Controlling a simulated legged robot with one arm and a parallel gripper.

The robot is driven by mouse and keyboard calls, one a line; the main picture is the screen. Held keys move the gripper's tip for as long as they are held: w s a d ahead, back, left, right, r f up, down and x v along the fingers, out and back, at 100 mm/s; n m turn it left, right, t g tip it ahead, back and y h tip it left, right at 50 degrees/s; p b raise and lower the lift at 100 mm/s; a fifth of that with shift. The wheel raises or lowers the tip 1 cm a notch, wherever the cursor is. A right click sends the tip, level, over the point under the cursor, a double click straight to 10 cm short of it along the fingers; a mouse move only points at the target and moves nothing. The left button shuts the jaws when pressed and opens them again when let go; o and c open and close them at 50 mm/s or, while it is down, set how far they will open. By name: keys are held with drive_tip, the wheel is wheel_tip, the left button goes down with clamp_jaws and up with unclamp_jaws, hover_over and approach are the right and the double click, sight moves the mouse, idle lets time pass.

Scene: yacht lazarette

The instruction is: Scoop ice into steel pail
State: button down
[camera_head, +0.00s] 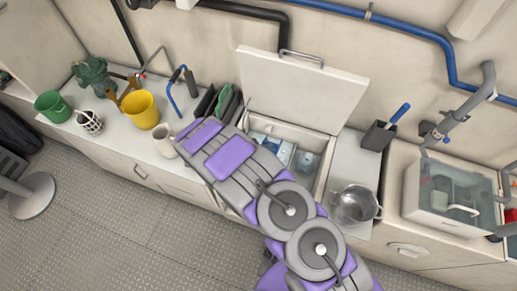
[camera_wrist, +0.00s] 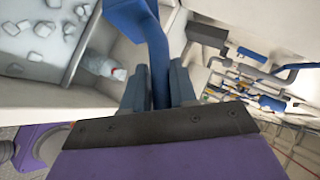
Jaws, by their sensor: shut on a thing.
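My gripper (camera_wrist: 158,82) is shut on a blue scoop (camera_wrist: 153,45), whose handle stands between the two grey fingers in the wrist view. The scoop's far end runs out of the top of that view, so I cannot tell whether it holds ice. Loose ice cubes (camera_wrist: 38,38) lie in the ice chest at the upper left. In the head view the ice chest (camera_head: 327,158) has its lid raised, and my arm covers part of its opening and hides my gripper. The steel pail (camera_head: 352,207) stands on the counter right of the chest, its handle lowered.
A dark holder (camera_head: 376,137) with a blue-handled tool (camera_head: 400,113) stands right of the chest. A clear-sided tank (camera_head: 450,200) is farther right. A yellow bucket (camera_head: 141,108) and green bucket (camera_head: 53,106) are left. A white bottle (camera_wrist: 100,64) lies beside the ice.

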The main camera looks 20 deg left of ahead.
wheel_tip(320, 180, down, 18)
drive_tip(key=b, duration=1)
wheel_tip(320, 180, up, 18)
drive_tip(key=p, duration=1)
drive_tip(key=shift+a+p, duration=0.15)
drive_tip(key=shift+p, duration=0.2)
wheel_tip(320, 180, up, 7)
drive_tip(key=p, duration=0.5)
drive_tip(key=shift+a+r+p, duration=0.1)
drive_tip(key=shift+p, duration=0.3)
